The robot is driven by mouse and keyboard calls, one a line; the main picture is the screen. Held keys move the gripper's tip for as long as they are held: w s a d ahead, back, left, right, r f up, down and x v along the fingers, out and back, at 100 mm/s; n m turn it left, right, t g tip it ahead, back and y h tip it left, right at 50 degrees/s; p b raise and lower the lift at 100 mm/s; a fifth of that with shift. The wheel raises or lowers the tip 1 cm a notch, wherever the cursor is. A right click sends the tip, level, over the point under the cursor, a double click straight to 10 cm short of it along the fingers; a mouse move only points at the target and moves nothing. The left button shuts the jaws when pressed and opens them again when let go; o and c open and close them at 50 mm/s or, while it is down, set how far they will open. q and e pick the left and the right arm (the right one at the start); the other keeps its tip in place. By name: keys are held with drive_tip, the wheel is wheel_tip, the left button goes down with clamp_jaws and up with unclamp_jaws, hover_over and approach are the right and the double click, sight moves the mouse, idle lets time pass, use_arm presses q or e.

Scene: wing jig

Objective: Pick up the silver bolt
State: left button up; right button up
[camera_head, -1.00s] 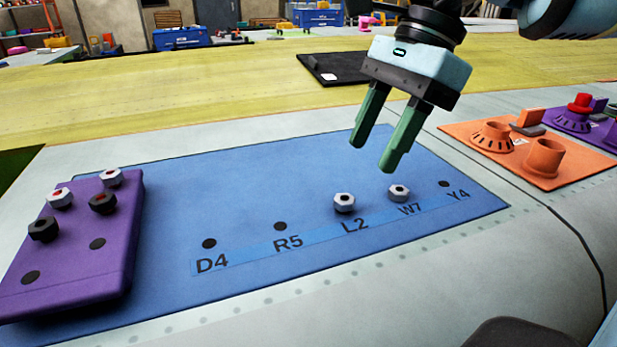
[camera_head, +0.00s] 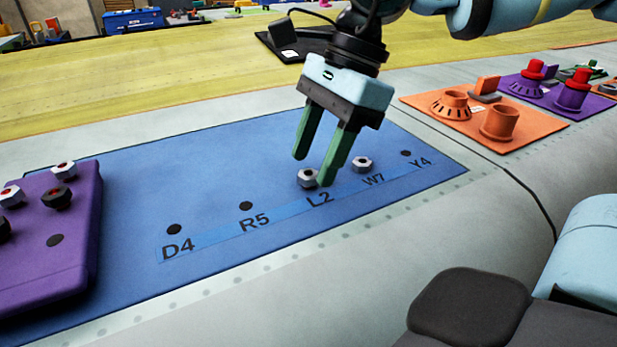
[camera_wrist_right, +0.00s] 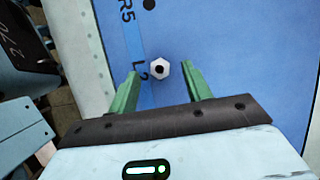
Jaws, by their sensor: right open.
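A silver hex bolt (camera_head: 307,178) stands on the blue plate (camera_head: 215,165) at the hole marked L2. It also shows in the right wrist view (camera_wrist_right: 160,69), ahead of and between the green fingers. A second silver bolt (camera_head: 362,164) stands at W7. My right gripper (camera_head: 313,182) is open and points down over the L2 bolt, its fingers to either side of it in the picture. Whether the fingertips are level with the bolt I cannot tell. My left gripper is not in view.
The holes at D4 (camera_head: 174,229), R5 (camera_head: 246,206) and Y4 (camera_head: 406,153) are empty. An orange mat (camera_head: 545,130) with orange fittings lies right of the plate. A black flat item lies behind.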

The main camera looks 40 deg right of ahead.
drive_tip(key=shift+x, duration=0.9)
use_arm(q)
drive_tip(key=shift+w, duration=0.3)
use_arm(e)
drive_tip(key=c, duration=1.1)
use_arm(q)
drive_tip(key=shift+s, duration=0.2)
use_arm(e)
drive_tip(key=shift+o, duration=0.2)
drive_tip(key=shift+r, duration=0.15)
